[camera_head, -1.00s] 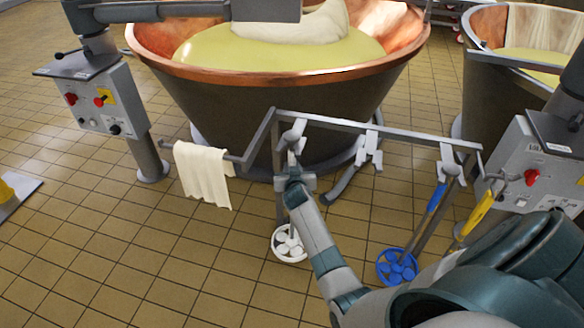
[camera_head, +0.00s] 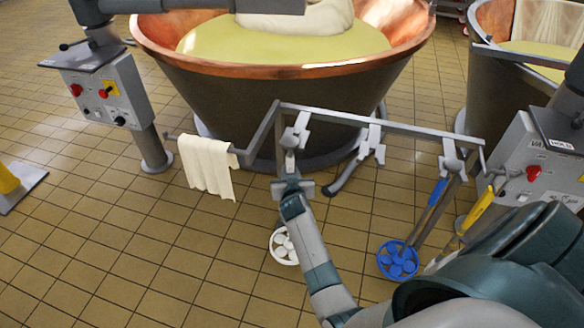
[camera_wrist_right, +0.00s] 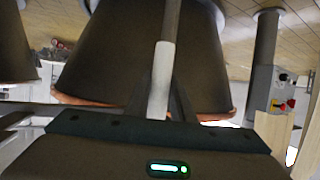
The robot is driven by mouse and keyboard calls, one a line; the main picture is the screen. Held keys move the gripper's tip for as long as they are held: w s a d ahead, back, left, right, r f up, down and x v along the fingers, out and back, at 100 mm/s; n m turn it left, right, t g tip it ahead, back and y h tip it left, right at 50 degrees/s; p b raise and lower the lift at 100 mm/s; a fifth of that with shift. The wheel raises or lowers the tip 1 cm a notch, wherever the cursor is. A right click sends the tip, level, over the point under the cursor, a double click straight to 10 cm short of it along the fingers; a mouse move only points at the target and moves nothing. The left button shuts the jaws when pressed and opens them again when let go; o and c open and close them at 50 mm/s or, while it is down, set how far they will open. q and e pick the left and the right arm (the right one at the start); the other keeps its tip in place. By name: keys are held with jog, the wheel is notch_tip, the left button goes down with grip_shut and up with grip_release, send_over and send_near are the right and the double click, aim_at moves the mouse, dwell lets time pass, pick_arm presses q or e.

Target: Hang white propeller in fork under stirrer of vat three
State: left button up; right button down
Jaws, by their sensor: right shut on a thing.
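The white propeller (camera_head: 284,246), with a round slotted disc at its lower end, hangs upright below the left part of a grey rack. My right gripper (camera_head: 290,162) is near the rack's left hook and is shut on the propeller's shaft. The right wrist view shows the shaft with a white sleeve (camera_wrist_right: 161,80) between the fingers (camera_wrist_right: 162,105). I cannot tell whether the shaft still touches the hook. A stirrer arm (camera_head: 205,6) crosses above the large copper vat (camera_head: 285,95); its fork is not visible. I cannot read which vat is three. My left gripper is not in view.
The grey rack (camera_head: 400,127) carries a white cloth (camera_head: 207,168), a blue propeller (camera_head: 397,260) and a yellow-handled tool (camera_head: 480,207). Control boxes stand left (camera_head: 105,90) and right (camera_head: 540,160). A second vat (camera_head: 485,95) is at right.

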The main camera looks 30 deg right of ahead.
jog(key=shift+s+a+r, duration=0.15)
jog(key=shift+s+a, duration=0.15)
jog(key=shift+a, duration=0.15)
